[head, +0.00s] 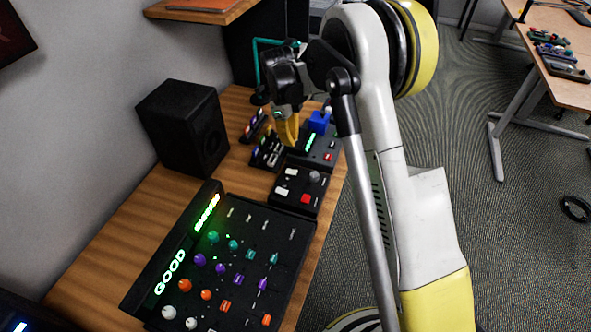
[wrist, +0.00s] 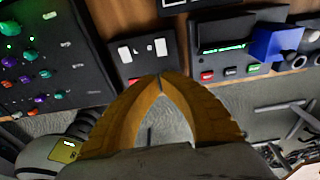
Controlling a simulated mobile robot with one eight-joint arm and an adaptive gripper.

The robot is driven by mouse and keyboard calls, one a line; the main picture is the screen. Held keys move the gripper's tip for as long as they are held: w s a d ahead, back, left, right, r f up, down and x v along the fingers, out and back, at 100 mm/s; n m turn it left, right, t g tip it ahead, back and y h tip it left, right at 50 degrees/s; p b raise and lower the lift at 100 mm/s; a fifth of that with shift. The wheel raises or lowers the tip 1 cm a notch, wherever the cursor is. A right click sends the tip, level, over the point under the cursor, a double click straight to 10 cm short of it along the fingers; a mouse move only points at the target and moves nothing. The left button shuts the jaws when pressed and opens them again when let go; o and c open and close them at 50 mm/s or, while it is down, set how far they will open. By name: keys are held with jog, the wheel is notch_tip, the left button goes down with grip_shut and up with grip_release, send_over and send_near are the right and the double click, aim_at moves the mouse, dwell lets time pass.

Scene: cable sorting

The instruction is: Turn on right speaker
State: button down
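A black speaker (head: 185,125) stands upright on the wooden desk against the wall in the head view. Its power control cannot be made out. My gripper (head: 288,143) is over the small control boxes to the right of the speaker, apart from it. In the wrist view its two yellow fingers (wrist: 159,78) meet at the tips with nothing visible between them. A small black box (head: 298,190) with white buttons and a red button is near the fingers; it also shows in the wrist view (wrist: 125,65). Whether the fingertips touch anything is unclear.
A black mixer (head: 170,250) with lit "GOOD" lettering and coloured knobs fills the near desk. A box with a green display (wrist: 225,70) and a blue block (wrist: 272,42) sits beside the small box. A shelf (head: 205,14) overhangs the back.

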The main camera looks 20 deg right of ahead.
aim_at(297, 176)
jog(key=f+b, duration=0.1)
jog(key=f, duration=0.3)
jog(key=d+f+b, duration=0.1)
jog(key=f+b, duration=0.1)
jog(key=f, duration=0.3)
jog(key=s+f+b, duration=0.1)
jog(key=f+b, duration=0.1)
jog(key=f, duration=0.3)
jog(key=shift+d, duration=0.2)
jog(key=shift+r, duration=0.1)
jog(key=shift+s+d+f+t+y+b, duration=0.1)
jog(key=shift+f+t+y+b, duration=0.2)
jog(key=shift+f+y+b, duration=0.15)
jog(key=shift+r+p, duration=0.45)
jog(key=shift+r, duration=0.35)
